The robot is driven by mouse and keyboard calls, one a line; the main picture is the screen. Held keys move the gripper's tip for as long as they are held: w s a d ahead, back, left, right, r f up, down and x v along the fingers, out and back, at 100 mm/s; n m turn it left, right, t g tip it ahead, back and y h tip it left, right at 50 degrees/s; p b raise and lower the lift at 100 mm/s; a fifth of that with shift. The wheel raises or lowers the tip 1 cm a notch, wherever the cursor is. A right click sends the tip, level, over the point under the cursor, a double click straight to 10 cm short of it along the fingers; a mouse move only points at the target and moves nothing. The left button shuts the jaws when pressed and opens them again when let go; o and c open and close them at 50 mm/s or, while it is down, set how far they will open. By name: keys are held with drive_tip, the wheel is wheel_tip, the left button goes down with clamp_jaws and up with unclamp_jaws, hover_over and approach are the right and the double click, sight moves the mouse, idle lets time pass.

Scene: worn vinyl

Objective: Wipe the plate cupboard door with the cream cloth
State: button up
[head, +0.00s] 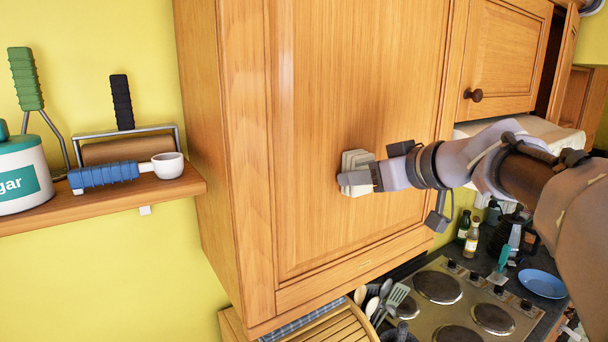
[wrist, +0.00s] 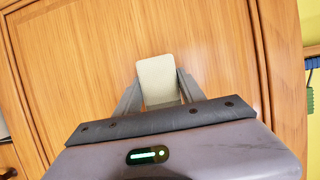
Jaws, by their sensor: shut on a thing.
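The plate cupboard door (head: 325,90) is a closed wooden panel that fills the middle of the head view. It also fills most of the wrist view (wrist: 85,50). My gripper (head: 358,178) is at the lower middle of the door, reaching in from the right. It is shut on the cream cloth (head: 352,160), a folded pad, which appears against the door's face. In the wrist view the cream cloth (wrist: 157,78) sits between the two fingers of my gripper (wrist: 160,95). The side of the cloth facing the door is hidden.
A shelf (head: 110,205) at left holds a sugar canister (head: 22,175) and several handled utensils. Below right is a hob (head: 450,300) with bottles and a blue plate (head: 542,284) nearby. Another cupboard (head: 510,45) with a round knob is at upper right.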

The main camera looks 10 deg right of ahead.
drive_tip(key=d, duration=0.1)
drive_tip(key=w+d, duration=0.1)
drive_tip(key=d, duration=0.1)
drive_tip(key=w+d, duration=0.1)
drive_tip(key=d, duration=0.1)
drive_tip(key=shift+w, duration=0.1)
idle(0.4)
idle(0.4)
drive_tip(key=shift+s+a+b, duration=0.35)
drive_tip(key=shift+a+b, duration=0.3)
drive_tip(key=shift+a, duration=0.2)
drive_tip(key=shift+s+a+b, duration=0.35)
drive_tip(key=shift+a+b, duration=0.3)
drive_tip(key=shift+a, duration=0.25)
drive_tip(key=shift+s+a+b, duration=0.35)
drive_tip(key=shift+a+b, duration=0.3)
drive_tip(key=shift+a, duration=0.2)
drive_tip(key=shift+d, duration=0.1)
